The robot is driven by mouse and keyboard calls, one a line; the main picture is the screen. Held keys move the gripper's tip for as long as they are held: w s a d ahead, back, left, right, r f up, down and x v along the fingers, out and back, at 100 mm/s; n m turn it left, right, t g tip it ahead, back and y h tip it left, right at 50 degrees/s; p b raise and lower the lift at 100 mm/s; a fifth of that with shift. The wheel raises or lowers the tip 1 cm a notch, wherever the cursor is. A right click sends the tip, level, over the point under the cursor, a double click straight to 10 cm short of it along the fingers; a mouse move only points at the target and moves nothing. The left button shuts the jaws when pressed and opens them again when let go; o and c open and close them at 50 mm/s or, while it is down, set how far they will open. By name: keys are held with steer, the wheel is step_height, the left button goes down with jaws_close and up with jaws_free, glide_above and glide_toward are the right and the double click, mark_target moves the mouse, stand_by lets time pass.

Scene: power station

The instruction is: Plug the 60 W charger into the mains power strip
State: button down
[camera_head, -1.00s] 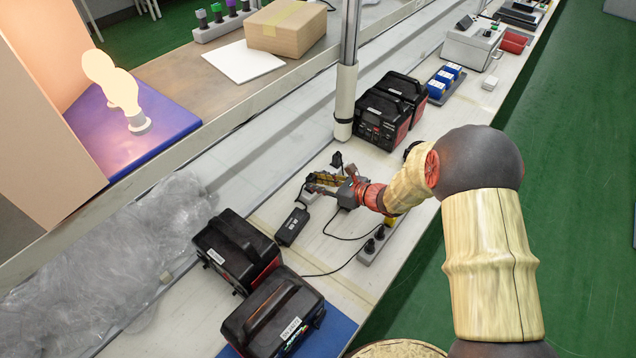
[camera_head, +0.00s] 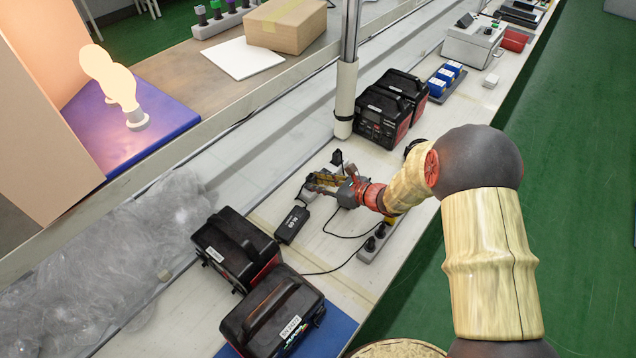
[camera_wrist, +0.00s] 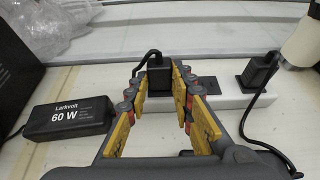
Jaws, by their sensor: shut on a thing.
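The 60 W charger brick (camera_wrist: 68,117) is black, labelled "Larkvolt 60 W", and lies flat at the left of the wrist view. It also shows in the head view (camera_head: 291,225). My gripper (camera_wrist: 159,84) is shut on the charger plug (camera_wrist: 158,74), a black block with a cable rising from its top left. The plug is at the white mains power strip (camera_wrist: 228,101), left of a bare dark socket. I cannot tell whether its pins are in a socket. In the head view my gripper (camera_head: 322,181) hides most of the strip.
Another black plug (camera_wrist: 258,72) stands in the strip's right part, its cable running forward. A grey strip with black knobs (camera_head: 373,243) lies near the bench's front edge. Black-red power units (camera_head: 235,250) stand left and behind (camera_head: 382,118). A pale post (camera_head: 346,90) rises behind the strip.

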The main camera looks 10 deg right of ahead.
steer(key=shift+s+f+b, duration=0.1)
steer(key=shift+f+b, duration=0.3)
steer(key=shift+f, duration=0.1)
